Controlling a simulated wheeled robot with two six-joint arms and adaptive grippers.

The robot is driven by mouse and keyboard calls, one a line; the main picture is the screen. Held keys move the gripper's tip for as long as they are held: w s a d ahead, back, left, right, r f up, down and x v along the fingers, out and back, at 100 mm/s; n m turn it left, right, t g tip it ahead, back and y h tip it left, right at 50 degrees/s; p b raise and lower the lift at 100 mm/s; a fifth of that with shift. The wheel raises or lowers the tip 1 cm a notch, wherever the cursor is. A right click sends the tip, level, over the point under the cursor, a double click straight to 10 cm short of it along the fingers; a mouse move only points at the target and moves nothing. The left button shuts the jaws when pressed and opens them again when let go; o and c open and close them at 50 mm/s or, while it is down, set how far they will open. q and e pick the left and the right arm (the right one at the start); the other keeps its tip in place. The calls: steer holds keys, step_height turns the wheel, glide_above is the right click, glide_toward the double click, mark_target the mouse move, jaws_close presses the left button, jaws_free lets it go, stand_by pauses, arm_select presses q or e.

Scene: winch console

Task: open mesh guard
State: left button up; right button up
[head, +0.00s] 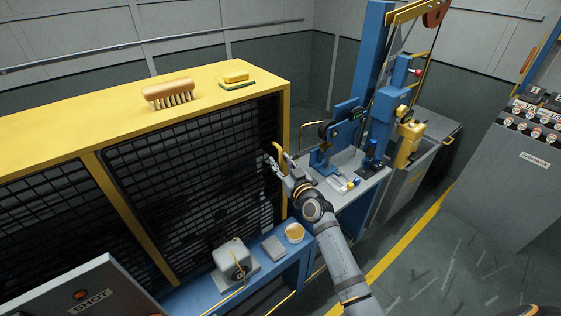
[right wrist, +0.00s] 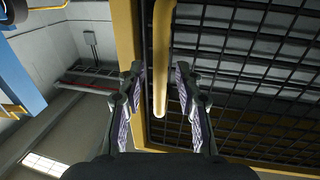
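The mesh guard (head: 190,190) is a black wire grid in a yellow frame and appears shut against the housing. A yellow bar handle (head: 279,150) stands at its right edge. My right gripper (head: 277,164) is at this handle, with its fingers apart. In the right wrist view the handle (right wrist: 160,65) runs between the two open fingers (right wrist: 159,92), with a visible gap on each side. The mesh (right wrist: 245,70) fills the right of that view. My left gripper is not in view.
A wooden brush (head: 169,93) and a sponge (head: 236,78) lie on the yellow housing top (head: 90,105). A blue lever stand (head: 340,135) is right of my gripper.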

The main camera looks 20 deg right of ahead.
steer(key=shift+w, duration=0.2)
steer(key=shift+c, duration=0.2)
jaws_close()
stand_by(0.4)
